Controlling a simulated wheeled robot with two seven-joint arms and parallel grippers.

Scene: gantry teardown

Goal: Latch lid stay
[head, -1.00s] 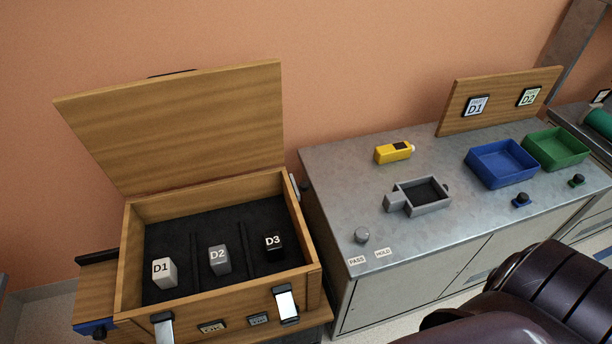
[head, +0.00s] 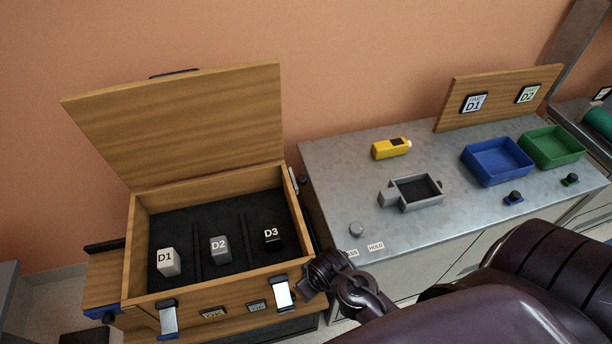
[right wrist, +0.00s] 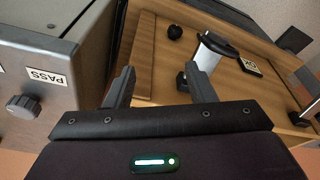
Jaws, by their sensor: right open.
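The wooden case (head: 133,262) stands with its lid (head: 185,125) raised and leaning back. A small pale fitting (head: 293,181) with a dark knob (head: 303,181) is at the right side near the hinge; I cannot tell whether it is latched. In the right wrist view a black knob (right wrist: 175,32) sits on the case's wood. My right gripper (head: 312,282) is low beside the case's front right corner. In the wrist view its fingers (right wrist: 158,82) are apart with nothing between them, pointing along the case side. My left gripper is out of view.
Blocks D1 (head: 168,262), D2 (head: 220,250) and D3 (head: 272,236) stand inside the case. Two silver front clasps (head: 168,318) (head: 282,292) stick out. The metal cabinet (head: 335,180) stands close on the right, leaving a narrow gap. A grey knob (right wrist: 24,106) projects from it.

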